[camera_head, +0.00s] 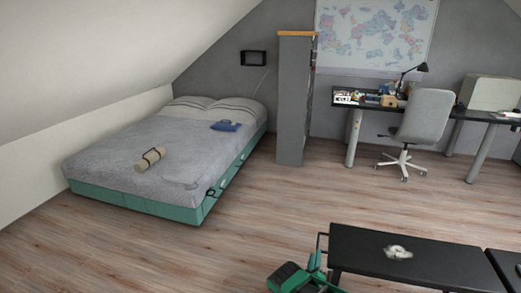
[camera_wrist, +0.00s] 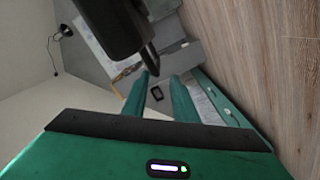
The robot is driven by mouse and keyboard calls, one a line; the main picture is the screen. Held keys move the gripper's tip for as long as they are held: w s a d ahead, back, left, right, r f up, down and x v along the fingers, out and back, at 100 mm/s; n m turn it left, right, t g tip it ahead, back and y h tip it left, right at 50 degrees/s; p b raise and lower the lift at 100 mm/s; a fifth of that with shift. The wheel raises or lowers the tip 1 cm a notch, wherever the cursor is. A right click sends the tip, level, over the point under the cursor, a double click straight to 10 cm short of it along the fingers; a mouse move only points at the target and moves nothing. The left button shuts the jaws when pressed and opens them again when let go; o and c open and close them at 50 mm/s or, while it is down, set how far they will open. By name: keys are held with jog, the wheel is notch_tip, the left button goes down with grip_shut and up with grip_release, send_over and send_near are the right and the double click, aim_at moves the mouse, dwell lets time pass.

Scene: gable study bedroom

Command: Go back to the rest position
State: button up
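My gripper (camera_wrist: 160,80) shows in the wrist view as two green fingers standing apart, with the room visible between them. Nothing is held between the fingers. In the head view, green parts of my arm show at the bottom edge, just left of the low black table (camera_head: 420,258). The fingers cannot be made out clearly there. A dark shape with a narrow tip covers the upper part of the wrist view; I cannot tell what it is.
A bed (camera_head: 130,198) with a rolled tan bundle (camera_head: 150,159) and a blue folded item (camera_head: 226,126) stands at the left. A grey shelf unit (camera_head: 292,100), desk (camera_head: 350,103) and office chair (camera_head: 427,120) stand behind. A crumpled pale item (camera_head: 398,252) lies on the black table. The middle floor is clear.

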jog(key=w+d+r+m+g+h, duration=0.35)
jog(key=d+r, duration=0.35)
jog(key=r, duration=0.3)
jog(key=w+d+r+m+g+h, duration=0.3)
jog(key=d+r+m, duration=0.25)
jog(key=r, duration=0.55)
jog(key=s+d+r+m+g+y, duration=0.1)
jog(key=s+d+r+m+g, duration=0.1)
jog(key=s+d+r+g, duration=0.5)
jog(key=s+d+r+m+y, duration=0.15)
jog(key=s+d+r, duration=0.3)
jog(key=r, duration=0.55)
jog(key=s+r+m+g+y, duration=0.1)
jog(key=s+r+g+y, duration=0.15)
jog(key=s+r, duration=0.65)
jog(key=s+r+m+g+y, duration=0.1)
jog(key=s+r+m+y, duration=0.2)
jog(key=s, duration=1)
jog(key=s+a+r+n+y, duration=0.1)
jog(key=s+a+r+y, duration=0.1)
jog(key=s+a, duration=0.5)
jog(key=s+a+r+n+y, duration=0.2)
jog(key=s+a, duration=0.5)
jog(key=s, duration=1.1)
jog(key=shift+r+y, duration=0.55)
jog(key=shift+d+n, duration=0.15)
jog(key=shift+n, duration=0.1)
